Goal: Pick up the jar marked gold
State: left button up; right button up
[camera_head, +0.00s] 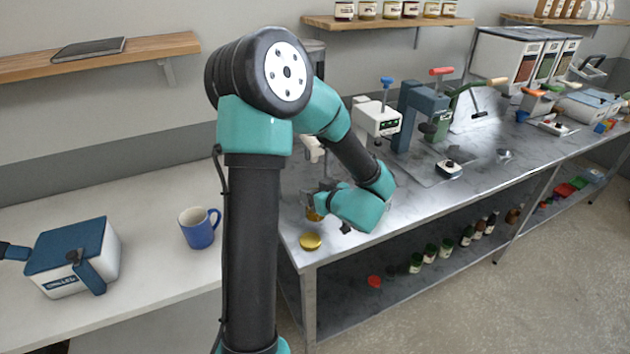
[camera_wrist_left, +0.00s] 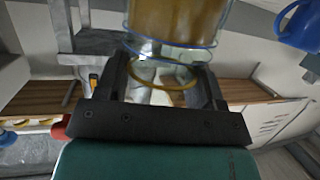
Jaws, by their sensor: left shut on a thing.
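My left gripper (camera_head: 322,203) is over the near left end of the metal bench, mostly hidden behind its own wrist. In the left wrist view its two dark fingers (camera_wrist_left: 163,85) are shut on a clear glass jar (camera_wrist_left: 180,22) with golden-brown contents. A gold ring shows between the fingers. In the head view only a small golden part of the jar (camera_head: 313,214) shows beside the wrist, so whether it touches the bench is unclear. I can read no mark on it. A round gold lid (camera_head: 311,241) lies on the bench's front corner. My right gripper is not in view.
A blue mug (camera_head: 199,228) and a white box with a blue lid (camera_head: 75,257) stand on the white counter at left. Bench machines (camera_head: 378,118) stand behind my wrist. Several jars (camera_head: 416,262) are on the lower shelf. Bare bench lies right of the wrist.

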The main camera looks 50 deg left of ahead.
pick_arm(q)
jog(key=s+d, duration=0.4)
jog(key=d, duration=0.2)
jog(key=shift+r, duration=0.35)
